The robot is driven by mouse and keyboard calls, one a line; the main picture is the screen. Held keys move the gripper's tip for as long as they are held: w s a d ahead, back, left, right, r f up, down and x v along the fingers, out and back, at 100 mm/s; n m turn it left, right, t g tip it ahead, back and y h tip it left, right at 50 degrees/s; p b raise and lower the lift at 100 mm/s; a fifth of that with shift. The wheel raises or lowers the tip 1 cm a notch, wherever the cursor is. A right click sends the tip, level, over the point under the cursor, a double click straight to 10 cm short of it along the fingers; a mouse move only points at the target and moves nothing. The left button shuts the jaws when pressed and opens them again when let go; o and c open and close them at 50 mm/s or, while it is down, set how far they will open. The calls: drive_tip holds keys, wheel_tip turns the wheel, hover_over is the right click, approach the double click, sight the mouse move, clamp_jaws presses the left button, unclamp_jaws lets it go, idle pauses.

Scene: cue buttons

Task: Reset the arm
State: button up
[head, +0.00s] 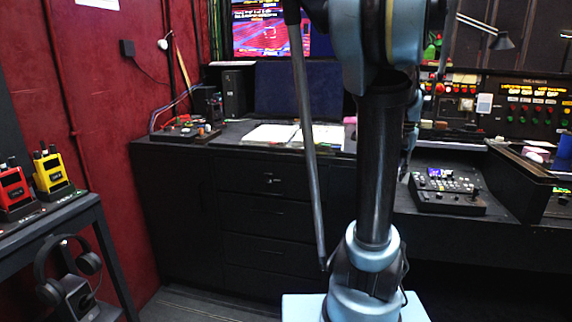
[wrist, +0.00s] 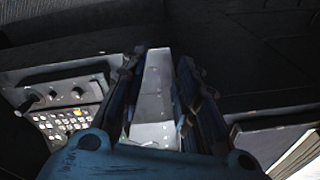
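My arm stands in the right half of the head view, its dark lower column upright and its blue upper joint running out of the top of the frame. In the head view the arm hides most of my gripper, and I cannot make out its fingers there. In the wrist view my gripper (wrist: 160,58) has its two dark fingers apart, with a pale grey surface showing between them and nothing held. A control panel with small buttons and knobs (wrist: 68,112) lies left of the fingers. I cannot tell whether the fingers touch anything.
A black desk with drawers (head: 265,205) spans the back. On it are an open book (head: 272,134), a button console (head: 447,190) and a small device (head: 186,130). A side table (head: 45,222) with yellow (head: 50,172) and red radios (head: 12,188) stands left. The floor between is clear.

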drive_tip(key=s+a+f+n, duration=0.3)
drive_tip(key=s+a+f, duration=0.3)
drive_tip(key=s+a, duration=0.2)
drive_tip(key=s+a+f+n, duration=0.4)
drive_tip(key=s+a+f, duration=0.3)
drive_tip(key=s+a, duration=0.2)
drive_tip(key=shift+s+a+f+t, duration=0.25)
drive_tip(key=shift+s+a+t, duration=0.05)
drive_tip(key=shift+a, duration=0.45)
